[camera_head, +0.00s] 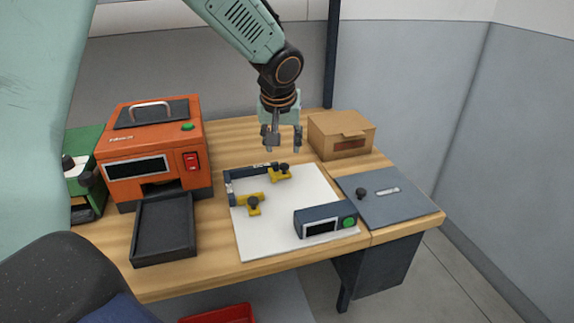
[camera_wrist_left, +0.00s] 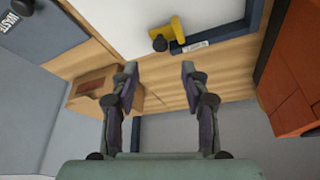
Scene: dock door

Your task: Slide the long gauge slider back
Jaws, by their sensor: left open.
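A dark blue L-shaped gauge rail (camera_head: 245,171) lies on the white board (camera_head: 300,200). One yellow slider (camera_head: 280,174) with a black knob sits at the right part of its back leg. A second yellow slider (camera_head: 252,204) with a black knob is at the left leg. I cannot tell which is the long gauge's slider. My left gripper (camera_head: 283,147) points down, open and empty, above and behind the back slider. The left wrist view shows one yellow slider (camera_wrist_left: 175,30) beside the rail (camera_wrist_left: 216,38), beyond my open fingertips (camera_wrist_left: 160,68). My right gripper is not in view.
An orange machine (camera_head: 152,150) with a dark tray (camera_head: 163,228) stands left. A dark device with a green button (camera_head: 326,220) sits on the board's front right. A cardboard box (camera_head: 341,135) is at the back right, near a grey-blue panel (camera_head: 388,207) with a knob.

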